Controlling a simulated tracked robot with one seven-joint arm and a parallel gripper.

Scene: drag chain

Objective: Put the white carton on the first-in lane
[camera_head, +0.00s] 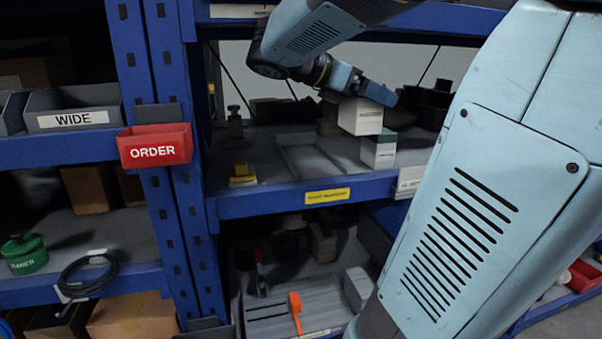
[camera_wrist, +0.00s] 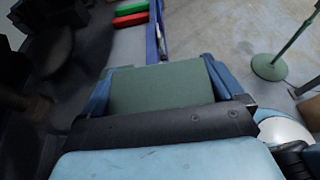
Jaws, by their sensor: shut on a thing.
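My gripper (camera_head: 372,92) is shut on a white carton (camera_head: 360,118) and holds it over the right part of the middle shelf. In the wrist view a dull green face of the held carton (camera_wrist: 160,88) fills the space between the two blue fingers. A second white carton with a green top (camera_head: 378,153) stands just below and right of it near the shelf's front; I cannot tell whether the two touch. A shallow grey lane (camera_head: 308,160) with low rails lies on the shelf, left of the cartons. I cannot read which lane is first-in.
A yellow block (camera_head: 242,176) and a dark weight-like object (camera_head: 235,125) stand left on the shelf. A yellow label (camera_head: 327,196) is on its front edge. A red ORDER bin (camera_head: 155,146) hangs on the blue upright. My arm hides the shelf's right end.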

